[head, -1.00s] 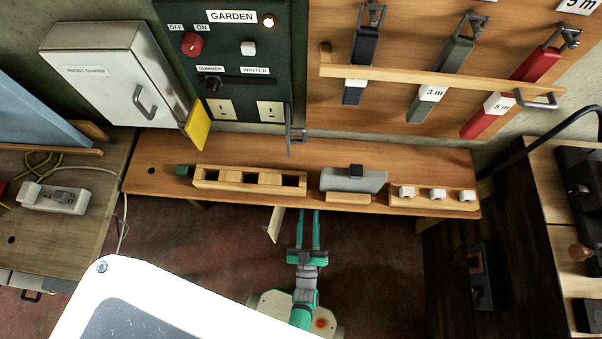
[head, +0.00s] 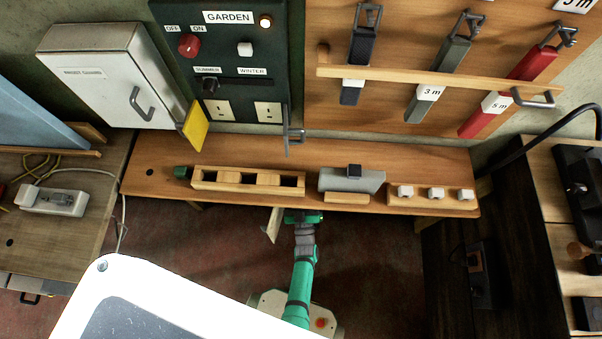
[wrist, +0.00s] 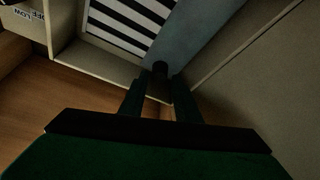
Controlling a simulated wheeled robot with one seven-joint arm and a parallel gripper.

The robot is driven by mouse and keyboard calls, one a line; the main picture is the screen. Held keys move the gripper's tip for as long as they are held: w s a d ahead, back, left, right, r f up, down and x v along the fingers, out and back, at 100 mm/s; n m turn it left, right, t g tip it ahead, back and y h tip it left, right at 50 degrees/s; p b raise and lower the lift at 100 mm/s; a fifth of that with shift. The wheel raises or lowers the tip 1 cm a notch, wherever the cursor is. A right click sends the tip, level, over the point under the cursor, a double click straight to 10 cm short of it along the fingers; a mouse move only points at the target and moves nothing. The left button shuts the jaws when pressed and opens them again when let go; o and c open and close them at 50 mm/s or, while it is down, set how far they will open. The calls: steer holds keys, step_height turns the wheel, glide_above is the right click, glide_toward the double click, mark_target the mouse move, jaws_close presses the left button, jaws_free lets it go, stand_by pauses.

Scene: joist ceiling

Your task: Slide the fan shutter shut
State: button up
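In the wrist view a blue-grey shutter plate (wrist: 200,50) stands beside a fan opening with black and white slats (wrist: 130,22). The slats show uncovered. A dark round knob (wrist: 160,68) sits on the shutter's near end. My gripper (wrist: 161,82) points at the knob with its two green fingers apart, one on each side of it near the tips. I cannot tell whether they touch it. In the head view the bench hides my fingers, the fan and the shutter; only the back of my gripper (head: 303,217) shows at the bench's front edge.
The wooden bench (head: 240,208) overhangs my gripper. A pale board (head: 272,225) hangs below its edge, just left of my arm. In the wrist view a pale frame (wrist: 95,68) borders the slats, and a grey panel (wrist: 245,75) stands close on the right.

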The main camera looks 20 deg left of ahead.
steer(key=shift+x, duration=1.2)
steer(key=shift+c, duration=0.6)
jaws_close()
steer(key=shift+w+d, duration=0.1)
steer(key=shift+w, duration=0.05)
